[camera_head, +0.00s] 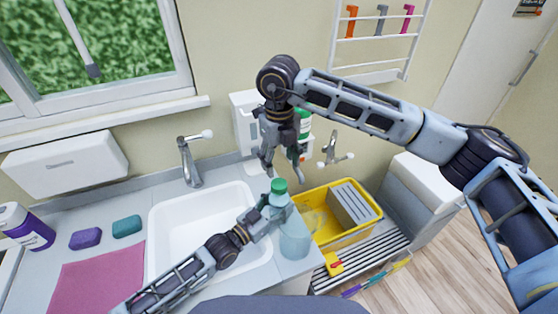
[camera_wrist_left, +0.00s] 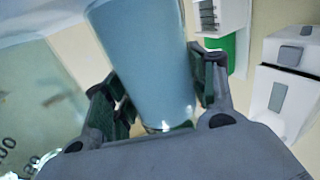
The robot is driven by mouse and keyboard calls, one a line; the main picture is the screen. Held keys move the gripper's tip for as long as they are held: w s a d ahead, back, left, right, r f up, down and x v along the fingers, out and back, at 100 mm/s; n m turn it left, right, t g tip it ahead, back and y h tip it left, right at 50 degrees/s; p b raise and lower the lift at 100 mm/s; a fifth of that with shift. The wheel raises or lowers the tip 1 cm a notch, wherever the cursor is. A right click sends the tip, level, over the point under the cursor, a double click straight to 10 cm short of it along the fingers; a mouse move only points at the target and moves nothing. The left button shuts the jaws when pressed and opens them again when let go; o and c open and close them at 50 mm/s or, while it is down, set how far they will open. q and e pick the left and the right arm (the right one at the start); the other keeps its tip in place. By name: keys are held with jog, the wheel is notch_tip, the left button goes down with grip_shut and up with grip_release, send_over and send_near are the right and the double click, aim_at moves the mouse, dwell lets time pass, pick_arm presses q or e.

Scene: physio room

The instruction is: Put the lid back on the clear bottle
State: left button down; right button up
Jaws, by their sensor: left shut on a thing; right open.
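My left gripper (camera_head: 268,210) is shut on a bluish see-through bottle (camera_head: 281,201), held above the counter by the sink's right edge. In the left wrist view the bottle (camera_wrist_left: 143,55) stands between the two fingers. A green lid (camera_head: 279,185) shows at the bottle's top in the head view; I cannot tell whether it is seated. My right gripper (camera_head: 282,168) is open and empty, fingers pointing down, just above the green lid and apart from it as far as I can see.
A clear container (camera_head: 295,240) stands on the counter below the bottle. The white sink (camera_head: 165,235) is to the left. A yellow crate (camera_head: 352,236) is to the right. A tap (camera_head: 188,160), a wall dispenser (camera_head: 243,115) and sponges (camera_head: 127,226) are around.

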aim_at(279, 183)
jog(key=n, duration=0.6)
jog(key=shift+s, duration=0.1)
jog(key=n, duration=0.7)
jog(key=shift+s+a, duration=0.1)
jog(key=n, duration=1.2)
jog(key=shift+n, duration=0.3)
jog(key=shift+f, duration=0.1)
dwell(0.3)
jog(key=shift+f, duration=3.95)
